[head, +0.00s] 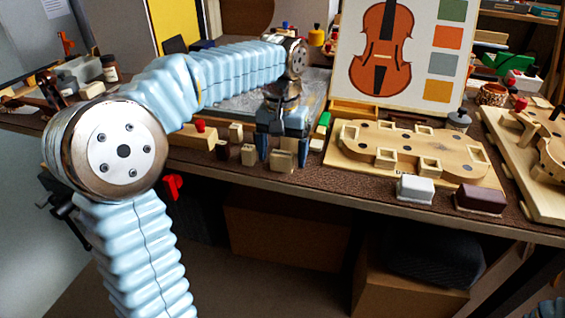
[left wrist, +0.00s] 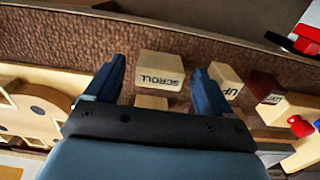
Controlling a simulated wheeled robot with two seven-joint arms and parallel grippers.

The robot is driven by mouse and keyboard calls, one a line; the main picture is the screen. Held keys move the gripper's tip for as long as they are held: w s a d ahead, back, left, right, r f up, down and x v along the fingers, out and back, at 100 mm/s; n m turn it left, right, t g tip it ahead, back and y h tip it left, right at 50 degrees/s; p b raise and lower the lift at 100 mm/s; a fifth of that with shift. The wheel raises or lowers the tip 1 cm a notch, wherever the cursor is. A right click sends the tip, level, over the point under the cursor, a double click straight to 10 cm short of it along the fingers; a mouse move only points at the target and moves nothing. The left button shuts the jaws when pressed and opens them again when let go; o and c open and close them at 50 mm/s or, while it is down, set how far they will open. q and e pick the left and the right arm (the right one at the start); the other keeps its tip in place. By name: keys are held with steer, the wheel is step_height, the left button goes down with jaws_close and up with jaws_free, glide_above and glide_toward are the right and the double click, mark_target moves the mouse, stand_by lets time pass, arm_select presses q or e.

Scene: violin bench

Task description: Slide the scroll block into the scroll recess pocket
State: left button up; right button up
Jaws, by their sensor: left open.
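The scroll block (left wrist: 160,72) is a pale wooden block with SCROLL on the face toward the left wrist camera. It sits on the brown bench mat and shows in the head view (head: 281,161) near the front edge. My left gripper (head: 283,160) points down over it, open, with one blue finger on each side. In the left wrist view the left gripper (left wrist: 157,78) shows gaps between both fingers and the block. The violin-shaped wooden board (head: 361,137) lies to the right, with several raised square pockets. I cannot tell which is the scroll recess pocket. My right gripper is out of view.
An UP-marked block (left wrist: 226,80) and a dark red block (left wrist: 262,87) stand close beside the left gripper. Another pale block (left wrist: 151,103) is behind the scroll block. A white block (head: 416,188) and a maroon block (head: 480,198) stand before the board. A violin picture panel (head: 453,12) rises behind.

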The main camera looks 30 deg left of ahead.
arm_select(q)
steer(key=shift+f, duration=0.85)
steer(key=c, duration=1)
steer(key=shift+c, duration=0.2)
steer(key=shift+r, duration=0.15)
